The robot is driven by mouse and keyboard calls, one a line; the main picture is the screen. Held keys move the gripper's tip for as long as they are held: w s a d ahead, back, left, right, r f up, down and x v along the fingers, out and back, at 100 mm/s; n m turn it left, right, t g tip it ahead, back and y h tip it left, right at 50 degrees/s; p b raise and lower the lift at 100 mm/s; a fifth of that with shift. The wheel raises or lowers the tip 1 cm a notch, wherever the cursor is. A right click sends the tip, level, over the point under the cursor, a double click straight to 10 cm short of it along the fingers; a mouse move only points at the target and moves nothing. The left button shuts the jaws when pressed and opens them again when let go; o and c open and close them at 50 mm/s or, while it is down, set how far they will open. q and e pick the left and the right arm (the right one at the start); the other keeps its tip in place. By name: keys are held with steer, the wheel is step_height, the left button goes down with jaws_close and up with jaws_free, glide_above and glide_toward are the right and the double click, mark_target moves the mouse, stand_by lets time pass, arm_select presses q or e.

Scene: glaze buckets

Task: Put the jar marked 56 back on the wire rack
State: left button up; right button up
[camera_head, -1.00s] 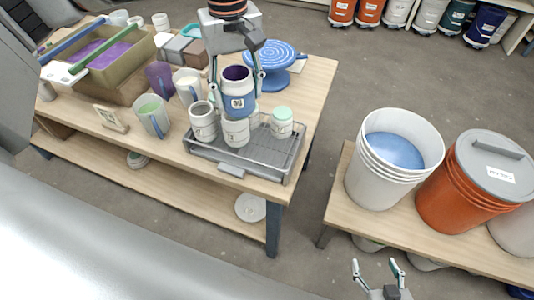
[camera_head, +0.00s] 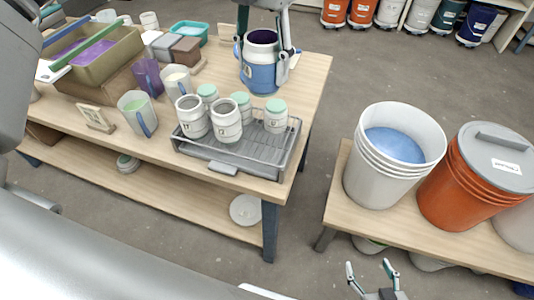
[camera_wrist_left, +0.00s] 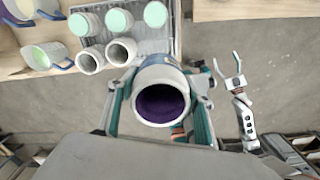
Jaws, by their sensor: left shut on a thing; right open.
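My left gripper (camera_head: 266,52) is shut on a white-and-blue jar (camera_head: 262,76) with a purple inside. The jar is upright, towards the back right of the wire rack; its number is not readable here. The jar's open mouth shows in the left wrist view (camera_wrist_left: 163,104) between the fingers (camera_wrist_left: 160,112). The wire rack (camera_head: 272,148) sits in a grey tray at the table's front right corner. Two open pale jars (camera_head: 193,117) (camera_head: 227,121) and several mint-lidded jars (camera_head: 276,116) stand on it. My right gripper (camera_head: 372,278) is open and empty at the bottom.
A white bucket (camera_head: 375,180) and an orange bucket (camera_head: 450,195) stand on a lower bench at right. A floor gap separates bench and table. The rack's front right part is bare.

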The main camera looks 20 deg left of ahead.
arm_select(q)
steer(key=shift+d+r+n, duration=0.15)
steer(key=shift+d+n, duration=0.15)
steer(key=shift+n, duration=0.6)
steer(key=shift+f, duration=0.2)
steer(key=shift+f+b, duration=0.35)
steer(key=shift+f, duration=9.45)
steer(key=shift+f, duration=0.15)
steer(key=o, duration=1.3)
steer(key=shift+o, duration=0.3)
